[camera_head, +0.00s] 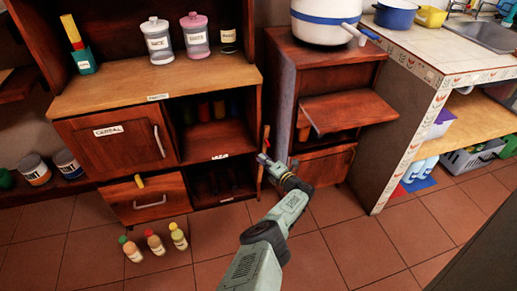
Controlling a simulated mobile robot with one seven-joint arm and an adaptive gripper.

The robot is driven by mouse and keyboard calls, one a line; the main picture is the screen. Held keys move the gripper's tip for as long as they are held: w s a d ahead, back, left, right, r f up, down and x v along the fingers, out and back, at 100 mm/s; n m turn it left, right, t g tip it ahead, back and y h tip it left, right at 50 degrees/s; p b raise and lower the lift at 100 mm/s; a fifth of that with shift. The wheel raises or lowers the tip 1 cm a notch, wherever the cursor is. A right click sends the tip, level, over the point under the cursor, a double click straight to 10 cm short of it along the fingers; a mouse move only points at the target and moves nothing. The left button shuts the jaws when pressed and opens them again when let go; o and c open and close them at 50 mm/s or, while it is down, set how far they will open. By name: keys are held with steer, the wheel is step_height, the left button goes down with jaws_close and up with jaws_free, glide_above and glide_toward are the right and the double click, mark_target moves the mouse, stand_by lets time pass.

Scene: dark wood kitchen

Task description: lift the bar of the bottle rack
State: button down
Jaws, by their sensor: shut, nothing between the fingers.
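The dark wood cabinet has an open lower compartment (205,183) that seems to be the bottle rack; its inside is too dark to make out well. A thin reddish-brown bar (262,170) stands nearly upright at the compartment's right front edge. I cannot tell for sure that it is the rack's bar. My gripper (264,160) is shut and empty, right by this upright bar. Whether they touch cannot be told. Three small bottles (155,244) stand on the tiled floor in front of the cabinet's drawer.
A drawer (150,199) and a door labelled cereal (121,144) are left of the open shelves. A small cabinet with a tilted wooden flap (347,110) stands close to the right of my gripper. Tiled floor (340,240) is free in front.

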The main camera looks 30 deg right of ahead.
steer(key=s+p, duration=0.1)
steer(key=s, duration=0.4)
steer(key=shift+a, duration=0.1)
stand_by(0.4)
